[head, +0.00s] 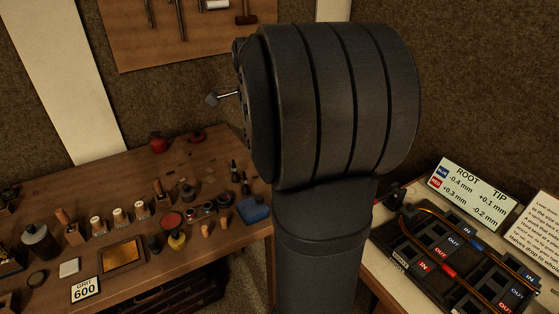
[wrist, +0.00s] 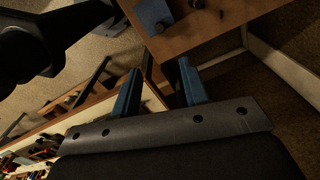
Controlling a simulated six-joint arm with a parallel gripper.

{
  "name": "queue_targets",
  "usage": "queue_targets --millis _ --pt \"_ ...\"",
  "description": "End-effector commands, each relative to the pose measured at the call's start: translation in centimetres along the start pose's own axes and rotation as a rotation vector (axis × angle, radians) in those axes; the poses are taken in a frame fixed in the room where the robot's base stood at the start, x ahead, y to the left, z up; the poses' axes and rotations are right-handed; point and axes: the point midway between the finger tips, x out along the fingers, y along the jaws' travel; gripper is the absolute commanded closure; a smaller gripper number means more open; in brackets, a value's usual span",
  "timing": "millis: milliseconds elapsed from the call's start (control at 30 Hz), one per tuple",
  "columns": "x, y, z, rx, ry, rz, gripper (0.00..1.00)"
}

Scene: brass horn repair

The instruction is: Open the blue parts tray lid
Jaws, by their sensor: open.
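A small blue box (head: 253,210), which looks like the parts tray, sits at the right end of the wooden bench in the head view. It is partly beside my arm's dark column, and I cannot make out its lid's edge. A blue flat shape on a wooden top, probably the same tray, shows in the wrist view (wrist: 152,14), cut by the top edge. My gripper (wrist: 159,67) is open and empty in the wrist view, its two blue fingers apart and clear of the tray. The gripper is not visible in the head view.
At right, a second table carries a black board with coloured labels (head: 445,255) and a ROOT/TIP sign (head: 470,190). A tool board (head: 180,35) hangs behind.

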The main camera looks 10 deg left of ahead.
Motion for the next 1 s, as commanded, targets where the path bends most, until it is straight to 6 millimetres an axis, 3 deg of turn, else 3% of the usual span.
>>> queue_targets --millis 167,800,1000 --pt "1.7 0.0 -0.1 0.012 0.0 0.004 0.59" --pt "14.8 0.1 -0.1 0.01 0.0 0.004 0.59" --pt "16.9 0.0 -0.1 0.01 0.0 0.002 0.59"
